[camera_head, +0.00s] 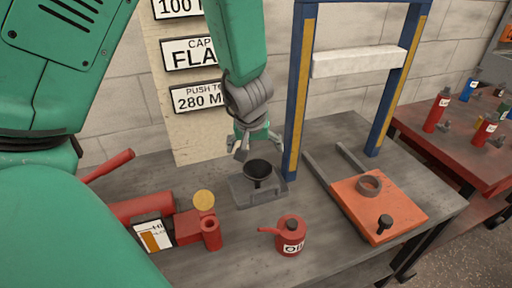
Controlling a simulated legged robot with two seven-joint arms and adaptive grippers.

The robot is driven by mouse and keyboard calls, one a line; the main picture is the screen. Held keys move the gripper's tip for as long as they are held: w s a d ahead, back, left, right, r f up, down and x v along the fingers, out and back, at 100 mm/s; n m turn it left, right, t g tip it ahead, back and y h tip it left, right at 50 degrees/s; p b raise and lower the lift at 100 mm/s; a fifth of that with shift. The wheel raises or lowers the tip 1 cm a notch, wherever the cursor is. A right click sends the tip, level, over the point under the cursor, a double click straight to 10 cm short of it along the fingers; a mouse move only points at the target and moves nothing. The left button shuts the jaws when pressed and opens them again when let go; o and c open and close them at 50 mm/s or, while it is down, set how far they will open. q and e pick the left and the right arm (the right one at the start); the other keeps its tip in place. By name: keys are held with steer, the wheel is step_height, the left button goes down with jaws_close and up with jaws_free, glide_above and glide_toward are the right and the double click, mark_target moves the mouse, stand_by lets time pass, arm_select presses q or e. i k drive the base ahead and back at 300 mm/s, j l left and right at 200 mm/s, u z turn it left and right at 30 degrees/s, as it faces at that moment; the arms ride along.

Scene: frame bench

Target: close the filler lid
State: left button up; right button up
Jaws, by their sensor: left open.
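A red hand pump (140,208) lies on the grey bench at the left, with a raised red lever and a label on its front. A red upright filler neck (211,234) stands at its right end. A round yellow disc (204,200), which looks like the filler lid, stands raised just behind the neck, tipped up and off its mouth. My left gripper (250,148) is open and empty, fingers down, above a black funnel (258,170), up and to the right of the disc. It appears apart from the lid. My right gripper is not in view.
The funnel sits on a grey block (242,192). A red oil can (290,237) stands at the bench front. A blue and yellow press frame (299,95) rises behind; an orange plate (358,207) bears a ring and a dark plug. Bottles stand on a red table (460,150) at right.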

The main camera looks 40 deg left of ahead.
mark_target(203, 199)
steer(key=k+l, duration=0.75)
steer(key=l, duration=0.25)
